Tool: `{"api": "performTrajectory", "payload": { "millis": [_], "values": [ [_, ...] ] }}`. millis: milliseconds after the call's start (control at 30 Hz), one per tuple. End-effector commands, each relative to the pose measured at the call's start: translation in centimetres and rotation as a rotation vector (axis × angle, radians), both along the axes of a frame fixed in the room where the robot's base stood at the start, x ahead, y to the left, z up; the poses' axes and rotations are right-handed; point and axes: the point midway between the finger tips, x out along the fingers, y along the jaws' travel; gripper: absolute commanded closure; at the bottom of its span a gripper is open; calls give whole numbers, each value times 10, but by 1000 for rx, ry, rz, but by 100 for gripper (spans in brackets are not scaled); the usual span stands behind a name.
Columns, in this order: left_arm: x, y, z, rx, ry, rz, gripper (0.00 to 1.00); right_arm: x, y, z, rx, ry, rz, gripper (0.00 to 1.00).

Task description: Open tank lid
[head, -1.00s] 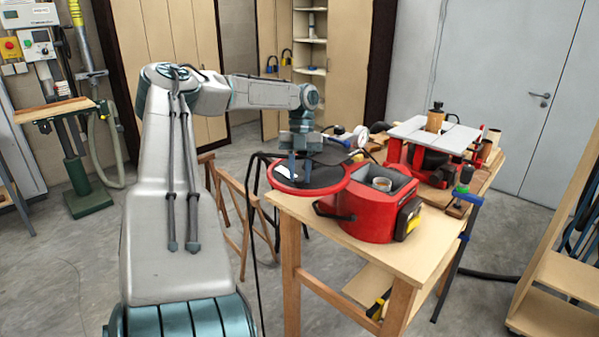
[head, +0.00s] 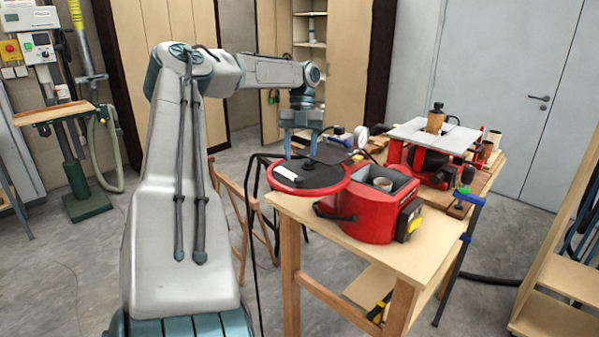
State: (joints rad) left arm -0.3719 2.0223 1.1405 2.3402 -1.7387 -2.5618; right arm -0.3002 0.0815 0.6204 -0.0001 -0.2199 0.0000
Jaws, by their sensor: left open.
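The red tank (head: 365,218) stands on the wooden workbench, with its top open and a round pale part visible inside. Its lid (head: 320,180), a black disc with a red rim, a dark knob (head: 309,162) and a white label, lies flat to the left of the opening. The lid's edge overlaps the tank's left side in the picture; I cannot tell what holds it up. My left gripper (head: 300,153) is open and empty, fingers pointing down, just behind and above the knob. My right gripper is not in view.
A gauge and small tools sit behind the tank. The front of the bench top (head: 400,262) is bare. A black cable hangs at the bench's left edge.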

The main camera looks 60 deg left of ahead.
Motion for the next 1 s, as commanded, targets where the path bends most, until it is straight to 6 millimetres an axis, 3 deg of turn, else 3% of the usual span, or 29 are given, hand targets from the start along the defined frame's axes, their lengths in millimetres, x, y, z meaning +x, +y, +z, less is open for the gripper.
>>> {"api": "performTrajectory", "payload": {
  "millis": [133, 300, 1000],
  "values": [
    [7, 9, 26, 6, 1, 2, 51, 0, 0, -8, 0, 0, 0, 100],
    [10, 15, 43, 1, 1, 1, 51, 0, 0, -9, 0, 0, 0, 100],
    [12, 16, 48, -1, 1, 0, 51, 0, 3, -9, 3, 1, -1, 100]
  ]
}}
